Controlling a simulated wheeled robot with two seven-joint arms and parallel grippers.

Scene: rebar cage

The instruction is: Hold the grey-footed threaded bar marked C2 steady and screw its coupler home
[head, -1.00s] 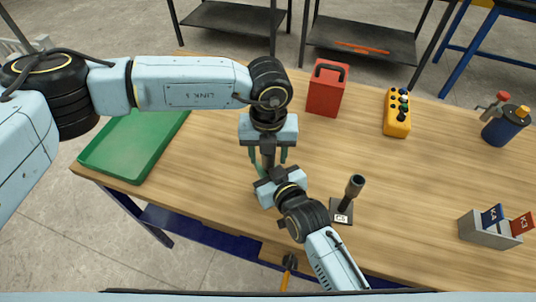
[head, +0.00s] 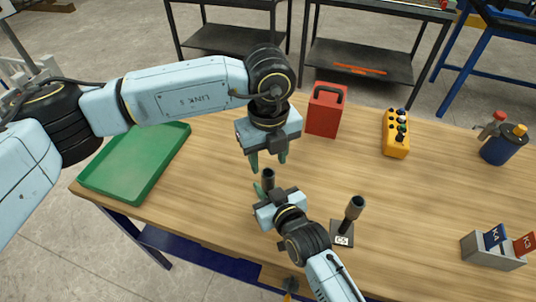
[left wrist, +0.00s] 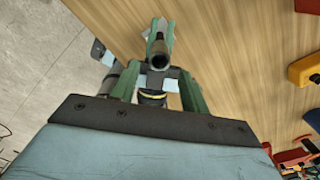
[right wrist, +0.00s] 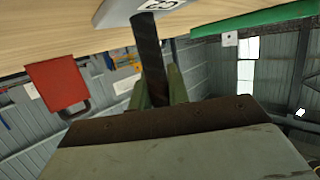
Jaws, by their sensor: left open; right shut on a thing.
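A dark upright bar with a tube-like coupler (head: 268,178) on top stands between my two grippers. My right gripper (head: 265,190) is shut on this bar below its top. The right wrist view shows the bar (right wrist: 149,50) between the green fingers and a light foot plate (right wrist: 135,8) with a partly cut-off label. My left gripper (head: 268,162) is open above the coupler and apart from it. In the left wrist view the coupler's open end (left wrist: 159,60) lies between the left fingers. In the head view the bar's foot and mark are hidden.
A second dark bar (head: 353,210) stands on a labelled foot plate to the right, close to my right arm. A green tray (head: 135,165) is at left, a red box (head: 325,110) and yellow control box (head: 396,135) behind, and a grey holder (head: 490,252) at right.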

